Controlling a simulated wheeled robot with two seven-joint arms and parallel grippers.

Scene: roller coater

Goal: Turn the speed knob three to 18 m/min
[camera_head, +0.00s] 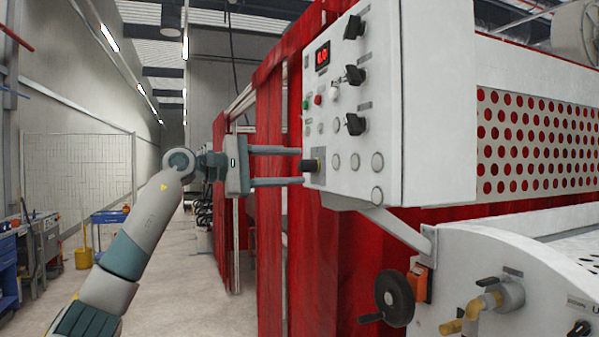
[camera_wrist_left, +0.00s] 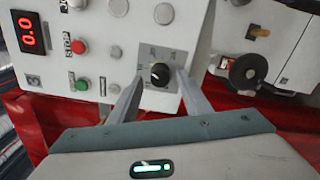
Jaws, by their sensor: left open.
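A black round knob (camera_head: 311,166) with a pale pointer mark sits on a square grey dial plate at the lower part of the white control panel (camera_head: 400,100). It also shows in the left wrist view (camera_wrist_left: 160,74), its pointer towards the lower left; the scale is too small to read. My left gripper (camera_head: 302,166) is open, its two fingers either side of the knob, one above and one below in the head view. In the left wrist view a gap shows beside the knob. A red display (camera_head: 322,56) reads 0.0.
A red stop button (camera_wrist_left: 78,47) and a green button (camera_wrist_left: 82,84) are close by the left finger in the wrist view. More black knobs (camera_head: 355,75) are on the panel above. A handwheel (camera_head: 394,298) and a yellow-handled valve (camera_head: 490,302) are lower right.

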